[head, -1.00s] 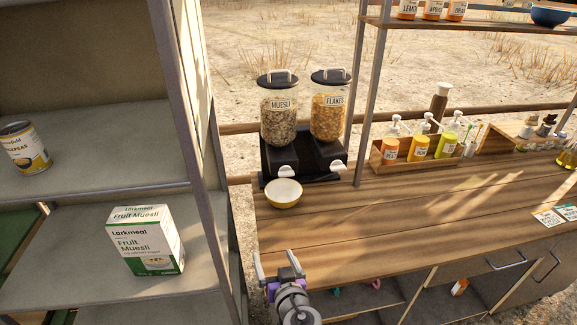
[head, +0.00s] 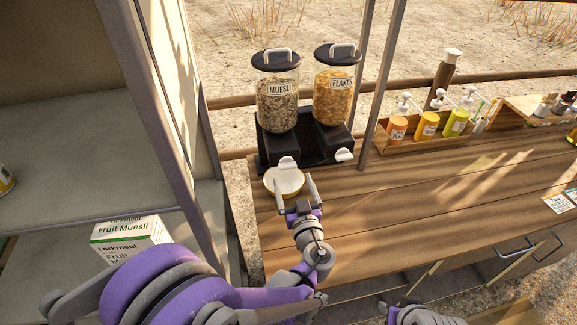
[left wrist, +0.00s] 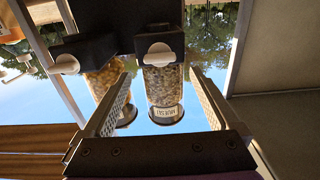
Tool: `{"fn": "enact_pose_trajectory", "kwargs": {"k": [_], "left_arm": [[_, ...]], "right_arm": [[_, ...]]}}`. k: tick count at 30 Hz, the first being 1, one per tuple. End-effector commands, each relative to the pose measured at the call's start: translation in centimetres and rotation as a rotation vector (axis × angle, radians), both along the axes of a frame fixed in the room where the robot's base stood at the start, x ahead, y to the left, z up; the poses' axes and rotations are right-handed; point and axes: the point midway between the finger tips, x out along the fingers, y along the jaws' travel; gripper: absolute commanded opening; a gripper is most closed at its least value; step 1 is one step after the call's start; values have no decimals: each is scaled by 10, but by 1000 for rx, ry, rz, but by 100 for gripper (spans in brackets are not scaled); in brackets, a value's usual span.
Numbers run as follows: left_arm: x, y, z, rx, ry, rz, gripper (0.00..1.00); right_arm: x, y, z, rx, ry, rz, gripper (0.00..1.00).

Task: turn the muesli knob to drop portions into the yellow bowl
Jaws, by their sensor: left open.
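The muesli dispenser (head: 277,103) stands on the counter's back left, a clear jar with a black lid and black base. Its white knob (head: 287,162) sits low on the base front; in the upside-down left wrist view the knob (left wrist: 160,54) lies between the fingers' lines. The yellow bowl (head: 284,184), with a pale inside, stands below the knob, partly covered by my gripper. My left gripper (head: 293,180) is open and empty, pointing at the knob, with a gap left between. A grey part of my right arm shows at the bottom edge; its jaws are unclear.
The flakes dispenser (head: 334,97) and its white knob (head: 344,155) stand close on the right. A wooden bottle caddy (head: 408,148) is farther right. A shelf post (head: 175,120) rises on the left, beside a muesli box (head: 127,240). The counter middle is clear.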

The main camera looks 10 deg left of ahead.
Motion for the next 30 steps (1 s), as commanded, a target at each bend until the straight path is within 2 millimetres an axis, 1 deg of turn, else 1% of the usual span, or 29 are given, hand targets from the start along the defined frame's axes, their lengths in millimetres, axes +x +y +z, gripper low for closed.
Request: {"fn": "enact_pose_trajectory", "kwargs": {"k": [1, 3, 6, 9, 13, 21, 23, 27, 29, 30], "left_arm": [[11, 6, 2, 1, -2, 5, 95], [22, 10, 2, 1, -2, 5, 95], [36, 16, 2, -1, -1, 4, 95], [46, 19, 2, -1, -1, 2, 95], [52, 22, 1, -1, 0, 2, 95], [53, 23, 1, -1, 0, 1, 95], [53, 23, 1, 0, 0, 1, 86], [53, 23, 1, 0, 0, 1, 61], [53, 23, 1, 0, 0, 1, 50], [53, 23, 1, 0, 0, 1, 43]], "right_arm": [[2, 0, 4, 0, -3, 0, 44], [3, 0, 6, 0, -5, 0, 44], [4, 0, 9, 0, -7, 0, 44], [5, 0, 11, 0, -9, 0, 44], [5, 0, 12, 0, -9, 0, 44], [5, 0, 11, 0, -9, 0, 44], [5, 0, 11, 0, -9, 0, 44], [5, 0, 11, 0, -9, 0, 44], [5, 0, 11, 0, -9, 0, 44], [5, 0, 11, 0, -9, 0, 44]]}}
